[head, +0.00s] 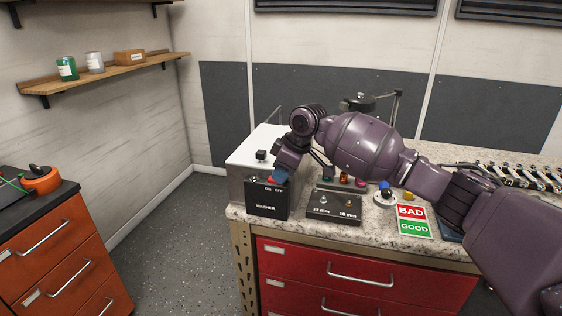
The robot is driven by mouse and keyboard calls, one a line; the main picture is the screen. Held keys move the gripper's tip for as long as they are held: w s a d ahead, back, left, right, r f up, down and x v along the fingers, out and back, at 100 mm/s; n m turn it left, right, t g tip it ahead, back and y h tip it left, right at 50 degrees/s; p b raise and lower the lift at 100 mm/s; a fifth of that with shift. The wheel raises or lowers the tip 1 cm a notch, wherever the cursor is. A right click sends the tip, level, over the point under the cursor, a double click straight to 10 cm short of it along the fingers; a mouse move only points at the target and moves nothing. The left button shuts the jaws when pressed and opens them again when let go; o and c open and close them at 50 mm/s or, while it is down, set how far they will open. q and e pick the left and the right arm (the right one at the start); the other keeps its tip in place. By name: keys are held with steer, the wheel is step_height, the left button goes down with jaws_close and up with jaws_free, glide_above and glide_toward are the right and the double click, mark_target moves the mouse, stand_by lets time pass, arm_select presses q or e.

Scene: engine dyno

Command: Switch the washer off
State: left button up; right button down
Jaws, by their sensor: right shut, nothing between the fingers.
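The washer's black control box (268,203) stands at the front left corner of the bench, marked WASHER, with ON at left and OFF at right on its top edge. A white housing (246,152) with a black knob on top is behind it. My right gripper (279,177) is shut and empty, pointing down at the top of the control box by the ON and OFF marks. Blue and red patches show at its tips. The gripper hides the switch, so its position and any contact cannot be told. My left gripper is out of view.
A black box (333,207) marked 12 mm and 10 mm sits to the right on the granite bench (395,240), then a BAD/GOOD card (413,222). Coloured buttons and a lamp stand under my right arm. An orange cabinet (60,250) is at left, with open floor between.

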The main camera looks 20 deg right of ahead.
steer(key=shift+a, duration=0.1)
steer(key=shift+w+a+r, duration=0.15)
steer(key=shift+w+a, duration=0.1)
steer(key=shift+a, duration=0.05)
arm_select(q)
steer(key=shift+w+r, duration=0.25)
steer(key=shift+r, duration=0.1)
arm_select(e)
steer(key=shift+w+a, duration=0.25)
steer(key=shift+a, duration=0.15)
